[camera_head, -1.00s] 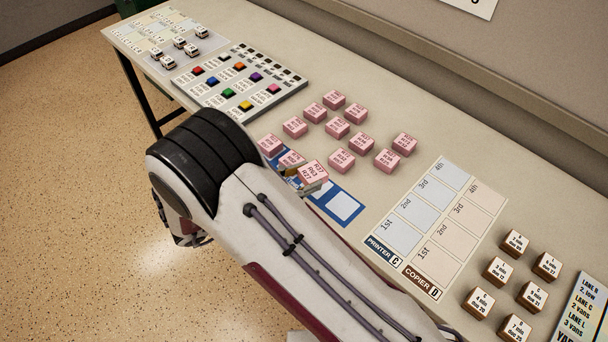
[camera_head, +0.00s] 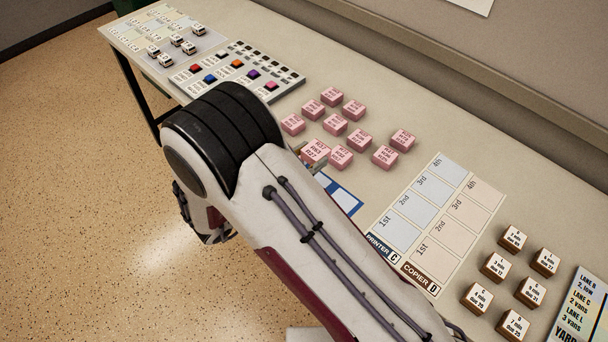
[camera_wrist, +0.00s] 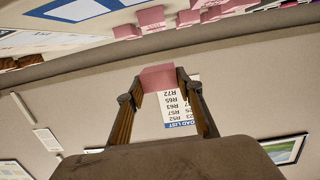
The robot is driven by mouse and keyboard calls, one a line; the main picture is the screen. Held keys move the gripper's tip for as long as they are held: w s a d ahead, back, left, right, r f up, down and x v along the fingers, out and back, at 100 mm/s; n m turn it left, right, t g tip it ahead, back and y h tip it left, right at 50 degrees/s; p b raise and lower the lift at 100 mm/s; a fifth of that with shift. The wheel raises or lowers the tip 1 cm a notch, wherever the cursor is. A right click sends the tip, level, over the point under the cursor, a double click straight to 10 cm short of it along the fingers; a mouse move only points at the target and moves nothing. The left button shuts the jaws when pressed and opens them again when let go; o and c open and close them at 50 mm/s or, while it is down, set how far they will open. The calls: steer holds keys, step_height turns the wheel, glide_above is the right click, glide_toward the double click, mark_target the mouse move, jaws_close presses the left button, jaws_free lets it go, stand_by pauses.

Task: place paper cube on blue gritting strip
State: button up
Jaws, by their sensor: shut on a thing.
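My gripper (camera_wrist: 158,80) is shut on a pink paper cube (camera_wrist: 158,76) in the wrist view. In the head view the held cube (camera_head: 315,151) shows printed codes on its top and seems to be above the table, near the blue strip. My arm hides most of the gripper there. The blue strip (camera_head: 356,209) with white squares lies flat on the table, its left part hidden behind my arm. Its blue border also shows at the top of the wrist view (camera_wrist: 118,7). Several other pink cubes (camera_head: 359,138) stand behind the strip.
A board with coloured keys (camera_head: 270,74) and small vans (camera_head: 177,40) are at the far left. The printer and copier grid (camera_head: 438,210) lies empty to the right, with brown-sided blocks (camera_head: 496,266) beyond. A wall borders the table's back. A load list (camera_wrist: 180,110) hangs on it.

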steer(key=shift+f, duration=3.05)
steer(key=shift+f, duration=1.9)
steer(key=shift+f, duration=0.15)
steer(key=o, duration=1.1)
steer(key=shift+s+a+r, duration=0.1)
steer(key=shift+r, duration=0.1)
steer(key=v, duration=1.1)
steer(key=shift+s+a, duration=0.3)
